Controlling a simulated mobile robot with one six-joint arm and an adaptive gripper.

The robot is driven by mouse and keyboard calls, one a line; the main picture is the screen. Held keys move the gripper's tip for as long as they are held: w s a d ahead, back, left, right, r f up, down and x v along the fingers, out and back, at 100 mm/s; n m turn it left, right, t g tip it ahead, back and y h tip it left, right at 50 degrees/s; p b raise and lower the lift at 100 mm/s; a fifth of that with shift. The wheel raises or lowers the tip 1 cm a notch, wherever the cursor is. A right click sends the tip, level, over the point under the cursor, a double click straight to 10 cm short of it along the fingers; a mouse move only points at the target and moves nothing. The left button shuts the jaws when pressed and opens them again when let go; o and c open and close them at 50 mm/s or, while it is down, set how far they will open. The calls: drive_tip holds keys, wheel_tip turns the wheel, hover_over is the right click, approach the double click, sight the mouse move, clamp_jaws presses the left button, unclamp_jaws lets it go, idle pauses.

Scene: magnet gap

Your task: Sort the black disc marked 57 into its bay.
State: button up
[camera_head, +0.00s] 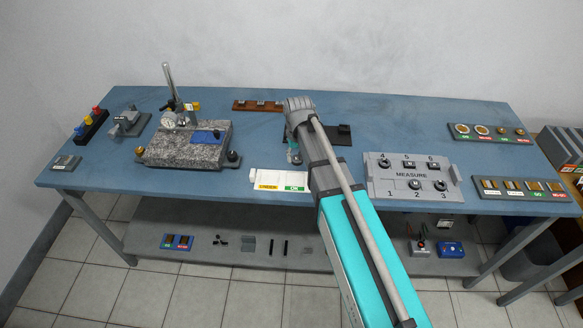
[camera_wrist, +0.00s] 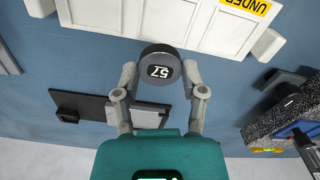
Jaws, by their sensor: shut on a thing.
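The black disc marked 57 (camera_wrist: 160,66) is held between the two fingers of my gripper (camera_wrist: 160,80) in the wrist view. Its marked face shows, with the number upside down. My gripper is shut on it, above the blue bench. The white sorting tray (camera_head: 265,177) lies just in front of the gripper in the head view, with a yellow UNDER label and a green OK label. The tray also shows at the top of the wrist view (camera_wrist: 190,20), apart from the disc. In the head view my arm hides part of the tray's right end, and I cannot make out the disc.
A dark plate fixture (camera_head: 342,134) stands behind my arm. A granite block (camera_head: 185,146) with a dial gauge stands left. A grey MEASURE board (camera_head: 410,174) with numbered places lies right. Bare blue bench (camera_head: 262,135) lies between granite and arm.

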sight(295, 179)
drive_tip(key=shift+s+a+f, duration=0.2)
drive_tip(key=shift+s+f, duration=0.35)
drive_tip(key=shift+s, duration=0.2)
drive_tip(key=shift+r, duration=0.1)
drive_tip(key=shift+b, duration=0.3)
drive_tip(key=shift+f+b, duration=2.65)
drive_tip(key=shift+f, duration=0.15)
drive_tip(key=shift+f, duration=0.2)
drive_tip(key=o, duration=1.2)
drive_tip(key=shift+o, duration=0.2)
